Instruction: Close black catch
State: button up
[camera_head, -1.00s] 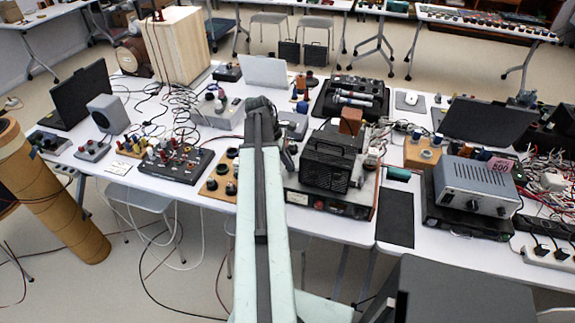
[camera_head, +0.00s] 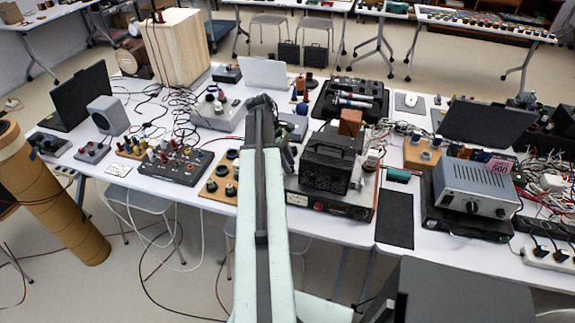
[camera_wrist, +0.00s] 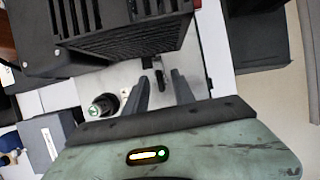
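A small black piece that looks like the catch (camera_wrist: 162,74) shows in the wrist view on a pale grey surface, just past my fingertips. I cannot tell how far shut it is. My gripper (camera_wrist: 158,80) has its two dark fingers apart, with nothing visible held between them. The catch piece lies about in line with the gap. A black box with a slotted grille (camera_wrist: 125,38) fills the upper left of the wrist view, close to the fingers. In the head view, the black box (camera_head: 325,168) stands right of my arm. The catch cannot be made out there.
In the head view, a grey power unit (camera_head: 475,185) and tangled cables lie to the right. A knob board (camera_head: 178,163) is to the left. A black mat (camera_head: 396,218) lies bare near the front edge.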

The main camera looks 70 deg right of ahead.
jog(key=p+v, duration=0.6)
jog(key=v, duration=0.1)
jog(key=shift+r, duration=0.2)
jog(key=shift+w, duration=0.15)
